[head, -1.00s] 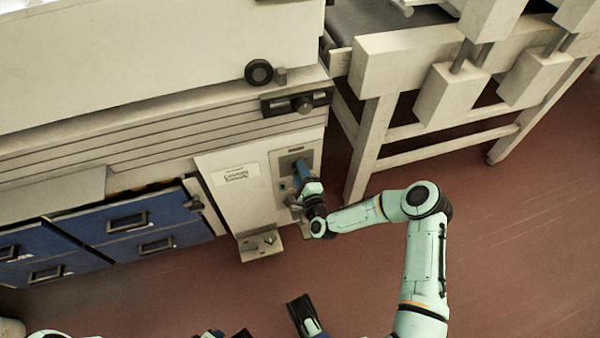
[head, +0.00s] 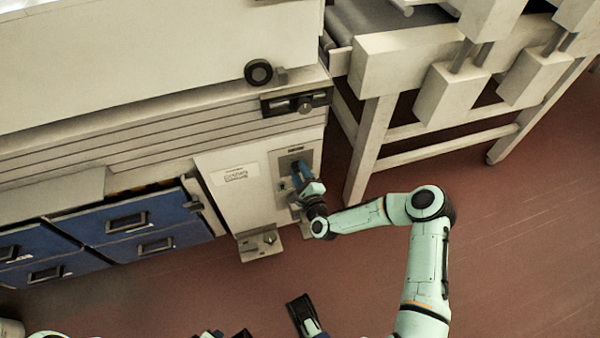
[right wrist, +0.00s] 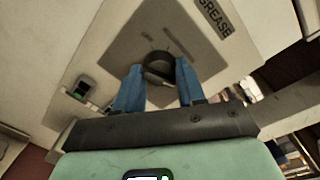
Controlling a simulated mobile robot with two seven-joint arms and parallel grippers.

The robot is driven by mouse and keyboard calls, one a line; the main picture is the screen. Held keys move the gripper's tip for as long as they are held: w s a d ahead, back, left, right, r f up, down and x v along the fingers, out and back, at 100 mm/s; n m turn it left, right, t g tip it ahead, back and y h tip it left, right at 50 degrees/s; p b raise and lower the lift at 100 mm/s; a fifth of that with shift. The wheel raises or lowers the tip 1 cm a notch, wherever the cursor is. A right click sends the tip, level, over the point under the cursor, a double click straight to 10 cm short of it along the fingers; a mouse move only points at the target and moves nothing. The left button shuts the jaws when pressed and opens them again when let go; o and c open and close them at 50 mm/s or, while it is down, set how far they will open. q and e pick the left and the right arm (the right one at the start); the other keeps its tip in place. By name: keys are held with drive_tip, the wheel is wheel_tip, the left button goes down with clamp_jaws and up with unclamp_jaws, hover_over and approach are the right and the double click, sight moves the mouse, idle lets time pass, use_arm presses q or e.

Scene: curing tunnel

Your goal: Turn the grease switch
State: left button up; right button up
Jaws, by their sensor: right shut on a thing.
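The grease switch (right wrist: 159,68) is a dark round knob on a grey diamond-shaped plate in the right wrist view, beside a label reading GREASE. My right gripper (right wrist: 158,82) has its two blue fingers on either side of the knob and is shut on it. In the head view the right gripper (head: 299,172) is at the grey panel (head: 296,156) on the front of the pale cabinet, and it hides the knob there. Only dark and pale parts of mine show at the bottom edge of the head view; the left gripper's jaws cannot be made out.
A white label (head: 236,175) is on the cabinet left of the panel. Blue drawers (head: 125,222) are further left. A black round knob (head: 258,72) sits higher on the machine. A pale conveyor frame (head: 372,150) stands to the right. The red floor in front is clear.

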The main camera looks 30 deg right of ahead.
drive_tip(key=o, duration=1)
drive_tip(key=shift+o, duration=0.2)
drive_tip(key=shift+s, duration=0.1)
use_arm(q)
drive_tip(key=shift+g+h, duration=0.4)
drive_tip(key=shift+g, duration=0.2)
drive_tip(key=s+r+p, duration=0.1)
drive_tip(key=s+d+r, duration=0.1)
drive_tip(key=s+d+r+p, duration=0.1)
drive_tip(key=s, duration=0.1)
drive_tip(key=shift+p, duration=0.3)
use_arm(e)
drive_tip(key=s+a, duration=0.2)
drive_tip(key=s, duration=1.1)
drive_tip(key=shift+a+r, duration=0.3)
